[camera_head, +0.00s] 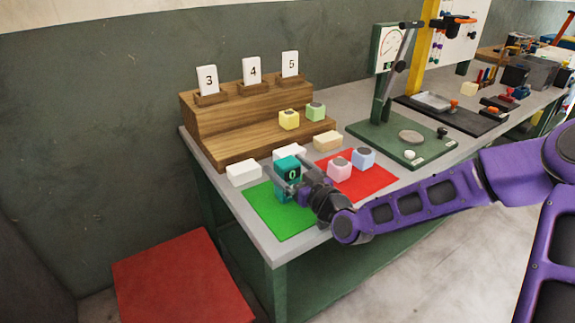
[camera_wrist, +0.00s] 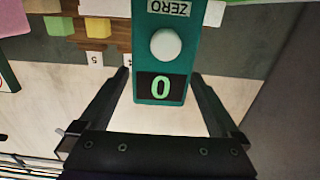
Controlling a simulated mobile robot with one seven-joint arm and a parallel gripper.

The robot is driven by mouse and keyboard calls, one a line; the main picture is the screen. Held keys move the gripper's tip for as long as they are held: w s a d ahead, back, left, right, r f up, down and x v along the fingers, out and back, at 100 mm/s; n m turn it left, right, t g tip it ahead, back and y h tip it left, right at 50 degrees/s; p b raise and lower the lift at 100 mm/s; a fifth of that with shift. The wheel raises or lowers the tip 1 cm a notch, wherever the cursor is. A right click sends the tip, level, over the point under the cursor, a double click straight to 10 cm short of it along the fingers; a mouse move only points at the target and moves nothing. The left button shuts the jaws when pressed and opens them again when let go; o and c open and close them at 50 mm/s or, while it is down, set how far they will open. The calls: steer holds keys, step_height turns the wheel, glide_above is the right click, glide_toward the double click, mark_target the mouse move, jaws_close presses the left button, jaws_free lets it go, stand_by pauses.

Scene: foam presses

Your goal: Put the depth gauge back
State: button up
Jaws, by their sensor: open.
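The depth gauge (camera_head: 288,174) is a teal block with a dark display showing a green 0. It stands at the left part of the bench, over the green mat (camera_head: 277,222). In the wrist view the gauge (camera_wrist: 166,60) shows its ZERO label, a round white button and the display. My gripper (camera_head: 294,189) is at the gauge in the head view. In the wrist view my gripper (camera_wrist: 163,92) is open, with one finger on each side of the gauge's display end and gaps showing. The gauge's underside is hidden.
A wooden stepped rack (camera_head: 225,147) with numbered cards stands behind. White blocks (camera_head: 243,171) lie near the mat. A red mat (camera_head: 378,187) holds a pink block (camera_head: 340,169) and a blue block (camera_head: 363,157). A green dial stand (camera_head: 400,148) is to the right.

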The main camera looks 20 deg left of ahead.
steer(key=v, duration=1.2)
steer(key=shift+r, duration=0.45)
